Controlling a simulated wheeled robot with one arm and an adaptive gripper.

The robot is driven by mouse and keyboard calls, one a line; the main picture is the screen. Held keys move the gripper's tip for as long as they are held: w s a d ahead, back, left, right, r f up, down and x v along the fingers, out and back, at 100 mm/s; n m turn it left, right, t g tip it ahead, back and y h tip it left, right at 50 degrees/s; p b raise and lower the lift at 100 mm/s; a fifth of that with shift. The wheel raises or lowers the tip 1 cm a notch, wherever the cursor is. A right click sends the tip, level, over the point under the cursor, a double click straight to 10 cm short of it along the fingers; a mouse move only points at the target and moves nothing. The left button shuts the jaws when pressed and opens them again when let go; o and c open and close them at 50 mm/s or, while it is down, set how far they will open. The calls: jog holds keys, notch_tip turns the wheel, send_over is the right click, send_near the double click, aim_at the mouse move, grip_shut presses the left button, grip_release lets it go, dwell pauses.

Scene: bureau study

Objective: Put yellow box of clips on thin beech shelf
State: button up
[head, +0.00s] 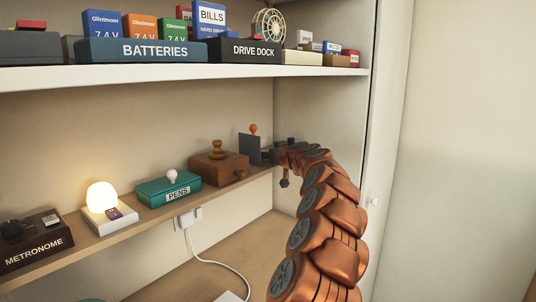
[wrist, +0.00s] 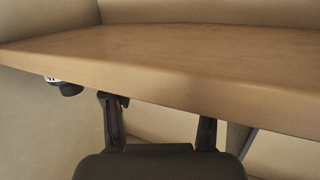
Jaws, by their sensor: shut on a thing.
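The thin beech shelf (head: 112,225) runs along the wall under the white shelf in the head view. In the wrist view a wooden board (wrist: 190,65), apparently the same shelf, fills the upper part. My gripper (wrist: 157,112) shows there at the board's front edge, its two fingers apart and their tips cut off by the board's lower edge. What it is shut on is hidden. The yellow box of clips cannot be made out in either view. In the head view my arm reaches to the shelf's far right end, and the fingers are too small to tell.
The beech shelf bears a metronome (head: 37,242), a glowing lamp (head: 102,197), a teal pens box (head: 168,190), a brown box (head: 218,172) and a dark upright piece (head: 250,150). The white shelf (head: 180,78) above is crowded. A socket and cable (head: 190,217) sit below.

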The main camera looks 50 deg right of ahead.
jog(key=shift+f, duration=0.15)
jog(key=o, duration=0.9)
jog(key=shift+r, duration=0.2)
jog(key=shift+s+a, duration=0.1)
jog(key=shift+s, duration=0.4)
jog(key=shift+b+v, duration=1.75)
jog(key=shift+v, duration=3.8)
jog(key=shift+r, duration=0.1)
